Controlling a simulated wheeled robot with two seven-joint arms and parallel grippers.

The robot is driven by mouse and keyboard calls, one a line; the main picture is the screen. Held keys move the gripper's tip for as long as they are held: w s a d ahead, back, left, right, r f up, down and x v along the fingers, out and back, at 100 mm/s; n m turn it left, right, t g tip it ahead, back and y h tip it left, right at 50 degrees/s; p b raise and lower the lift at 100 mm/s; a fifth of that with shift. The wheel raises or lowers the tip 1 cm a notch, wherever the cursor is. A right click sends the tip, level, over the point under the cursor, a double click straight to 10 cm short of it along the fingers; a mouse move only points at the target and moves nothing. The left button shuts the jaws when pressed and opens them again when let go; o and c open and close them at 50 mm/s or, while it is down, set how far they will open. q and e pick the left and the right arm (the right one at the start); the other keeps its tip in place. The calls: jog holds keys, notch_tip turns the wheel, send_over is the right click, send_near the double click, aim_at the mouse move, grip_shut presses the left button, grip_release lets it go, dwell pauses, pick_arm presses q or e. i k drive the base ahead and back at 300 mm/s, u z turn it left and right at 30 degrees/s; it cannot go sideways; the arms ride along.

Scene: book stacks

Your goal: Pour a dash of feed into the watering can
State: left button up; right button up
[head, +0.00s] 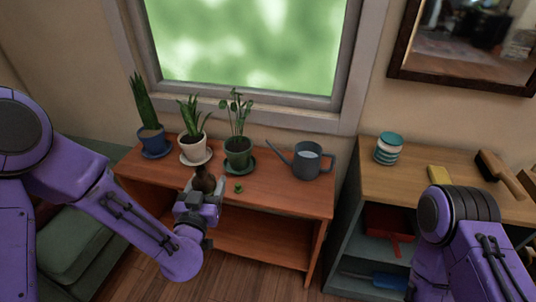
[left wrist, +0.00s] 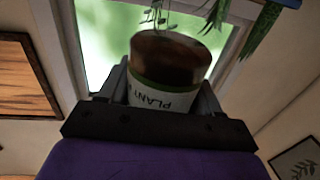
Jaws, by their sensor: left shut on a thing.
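A dark grey watering can (head: 298,168) stands on the reddish wooden shelf near its right end, its spout pointing left. Something pale shows in its open top. My left gripper (head: 203,192) is shut on a brown feed bottle (head: 203,180), left of the can and in front of the plants. In the left wrist view the bottle (left wrist: 165,95) sits between the fingers, with a white label reading "PLANT" and a green band. A small green cap (head: 238,188) lies on the shelf to the right of the bottle. My right gripper is out of view.
Three potted plants stand on saucers along the back: a blue pot (head: 153,141), a white pot (head: 194,149) and a green pot (head: 238,153). The window is behind. A second shelf unit (head: 400,178) at right holds stacked tins (head: 389,148), a yellow block (head: 439,174) and a brush (head: 500,172).

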aim_at(308, 154)
jog(key=u, duration=0.3)
jog(key=i, duration=0.8)
jog(key=z, duration=0.9)
jog(key=i, duration=0.4)
jog(key=z, duration=0.2)
